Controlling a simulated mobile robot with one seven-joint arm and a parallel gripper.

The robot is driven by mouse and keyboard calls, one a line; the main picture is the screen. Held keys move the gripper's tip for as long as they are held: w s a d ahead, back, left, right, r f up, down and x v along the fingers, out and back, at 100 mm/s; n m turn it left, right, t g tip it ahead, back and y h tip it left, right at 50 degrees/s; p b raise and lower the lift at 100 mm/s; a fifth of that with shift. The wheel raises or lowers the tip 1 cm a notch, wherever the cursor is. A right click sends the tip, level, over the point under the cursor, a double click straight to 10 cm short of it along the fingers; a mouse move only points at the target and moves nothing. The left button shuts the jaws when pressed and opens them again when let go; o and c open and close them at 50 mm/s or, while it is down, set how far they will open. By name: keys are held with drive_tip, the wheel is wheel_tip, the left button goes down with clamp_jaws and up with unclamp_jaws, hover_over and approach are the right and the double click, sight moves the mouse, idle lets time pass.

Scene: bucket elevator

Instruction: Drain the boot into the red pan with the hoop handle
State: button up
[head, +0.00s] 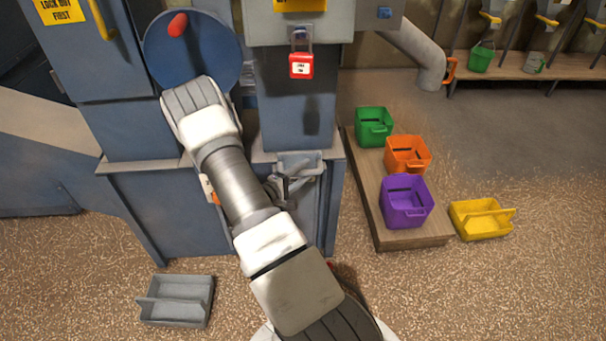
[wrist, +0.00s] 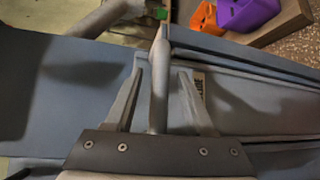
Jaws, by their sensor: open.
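The boot (head: 170,215) is the blue-grey box at the foot of the elevator, in the head view. In the wrist view, my gripper (wrist: 160,75) is open, with its two fingers on either side of a grey bar (wrist: 158,85). I see a gap between the bar and each finger; the bar is not gripped. In the head view, my gripper (head: 287,186) is small and partly hidden by my arm, at the boot's right side. No red pan with a hoop handle shows clearly. A small red patch (head: 330,265) shows beside my forearm, too little to identify.
A grey pan (head: 178,311) lies on the floor at left, a yellow pan (head: 480,218) at right. Green (head: 374,127), orange (head: 407,155) and purple (head: 406,202) buckets stand on a wooden pallet (head: 413,238). A red lock tag (head: 301,66) hangs above the boot.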

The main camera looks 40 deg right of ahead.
drive_tip(key=shift+d, duration=0.1)
clamp_jaws()
idle(1.4)
